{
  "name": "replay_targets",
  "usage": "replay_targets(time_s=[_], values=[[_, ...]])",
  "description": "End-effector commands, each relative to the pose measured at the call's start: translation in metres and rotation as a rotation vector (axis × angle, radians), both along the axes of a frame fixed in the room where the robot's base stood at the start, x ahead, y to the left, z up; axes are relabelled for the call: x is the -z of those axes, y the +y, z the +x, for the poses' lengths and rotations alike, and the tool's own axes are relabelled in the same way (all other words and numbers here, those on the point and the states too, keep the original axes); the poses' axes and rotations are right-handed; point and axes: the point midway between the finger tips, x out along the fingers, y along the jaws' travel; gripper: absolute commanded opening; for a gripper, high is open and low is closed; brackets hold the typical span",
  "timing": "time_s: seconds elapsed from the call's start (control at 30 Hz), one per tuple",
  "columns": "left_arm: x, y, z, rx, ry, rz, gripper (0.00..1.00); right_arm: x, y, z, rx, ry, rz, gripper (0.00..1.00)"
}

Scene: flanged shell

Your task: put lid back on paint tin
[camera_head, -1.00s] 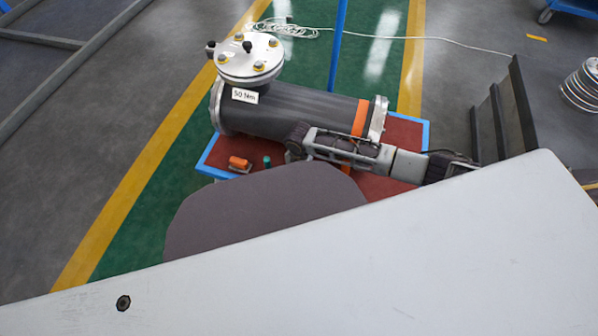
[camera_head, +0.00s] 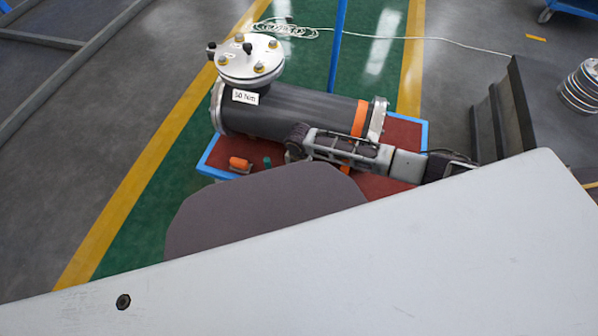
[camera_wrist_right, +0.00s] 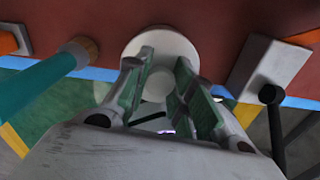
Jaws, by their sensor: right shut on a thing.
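My right gripper (camera_head: 294,150) is low in front of the dark flanged shell (camera_head: 290,110), above the red tabletop (camera_head: 400,187). In the right wrist view my right gripper (camera_wrist_right: 160,95) has its green-padded fingers shut on a pale round thing (camera_wrist_right: 165,42), which looks like the lid. Its wide disc shows beyond the fingers and a pale middle part shows between them. I cannot make out the paint tin in either view, and whether the disc touches anything below cannot be told. My left gripper is not in view.
A teal cylinder (camera_wrist_right: 50,75) with a brown end is close to the left of the right gripper. A grey block (camera_wrist_right: 270,70) is to its right. An orange part (camera_head: 238,163) lies near the table's left edge. The shell's white bolted flange (camera_head: 250,60) stands up behind.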

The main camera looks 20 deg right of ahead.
Motion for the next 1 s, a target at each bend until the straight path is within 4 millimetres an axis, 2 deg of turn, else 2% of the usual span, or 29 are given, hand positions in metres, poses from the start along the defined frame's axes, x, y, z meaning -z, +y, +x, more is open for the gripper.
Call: replay_targets(time_s=[0.2, 1.0], values=[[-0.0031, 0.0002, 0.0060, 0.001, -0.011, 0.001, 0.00, -0.0001, 0.0001, 0.0001, 0.000, 0.000, 0.000, 0.04], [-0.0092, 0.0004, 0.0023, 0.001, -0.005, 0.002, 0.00, -0.0005, -0.0001, -0.0001, 0.000, 0.001, -0.001, 0.04]])
